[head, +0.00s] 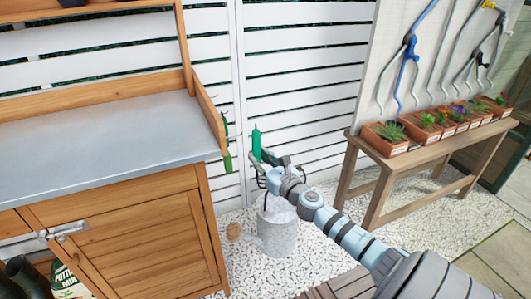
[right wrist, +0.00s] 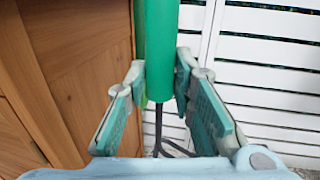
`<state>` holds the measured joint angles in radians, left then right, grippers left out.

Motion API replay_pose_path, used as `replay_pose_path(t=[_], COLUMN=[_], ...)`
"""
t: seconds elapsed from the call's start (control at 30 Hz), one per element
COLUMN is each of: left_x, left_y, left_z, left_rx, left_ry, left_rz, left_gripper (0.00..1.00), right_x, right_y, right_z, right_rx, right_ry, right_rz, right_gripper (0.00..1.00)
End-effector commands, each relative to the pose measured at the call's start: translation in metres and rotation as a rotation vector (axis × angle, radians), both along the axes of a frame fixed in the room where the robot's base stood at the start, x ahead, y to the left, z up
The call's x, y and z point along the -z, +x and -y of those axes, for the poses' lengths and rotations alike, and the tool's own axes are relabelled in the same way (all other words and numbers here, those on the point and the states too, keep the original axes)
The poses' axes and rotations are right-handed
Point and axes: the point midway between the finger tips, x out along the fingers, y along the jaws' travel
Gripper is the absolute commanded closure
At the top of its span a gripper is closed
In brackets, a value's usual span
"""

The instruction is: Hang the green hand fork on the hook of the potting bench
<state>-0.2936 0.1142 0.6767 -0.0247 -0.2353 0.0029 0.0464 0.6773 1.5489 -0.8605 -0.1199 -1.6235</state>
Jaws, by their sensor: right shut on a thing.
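The green hand fork (head: 256,142) stands about upright, its green handle rising above my right gripper (head: 268,164). My right gripper is shut on it, to the right of the potting bench (head: 180,150). In the right wrist view, the green handle (right wrist: 160,45) runs down between the fingers of the gripper (right wrist: 155,95), with thin dark tines below. Another green-handled tool (head: 227,163) hangs at the bench's right side, a short way left of the fork. I cannot make out the hook itself. My left gripper is not in view.
A grey watering can (head: 277,232) stands on white gravel below my right gripper. A wooden table (head: 400,160) with several potted plants is at the right. A white slatted fence (head: 300,70) is behind. The bench's grey top (head: 90,140) looks clear.

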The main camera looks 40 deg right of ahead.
Motion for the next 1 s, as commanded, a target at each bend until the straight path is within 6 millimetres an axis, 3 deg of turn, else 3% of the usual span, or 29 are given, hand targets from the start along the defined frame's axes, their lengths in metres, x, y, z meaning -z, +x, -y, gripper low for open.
replay_pose_path(t=[0.13,0.6,1.0], left_x=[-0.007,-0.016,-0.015], left_y=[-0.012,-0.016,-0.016], left_z=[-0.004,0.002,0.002], left_rx=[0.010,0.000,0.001], left_ry=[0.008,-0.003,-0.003], left_rz=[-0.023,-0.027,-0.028], left_gripper=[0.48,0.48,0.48], right_x=[-0.002,0.007,0.012], right_y=[0.004,0.017,0.019], right_z=[-0.012,-0.049,-0.054], right_rx=[-0.001,-0.002,-0.001], right_ry=[0.003,0.000,0.000], right_rz=[0.001,0.002,0.001], right_gripper=[1.00,1.00,1.00])
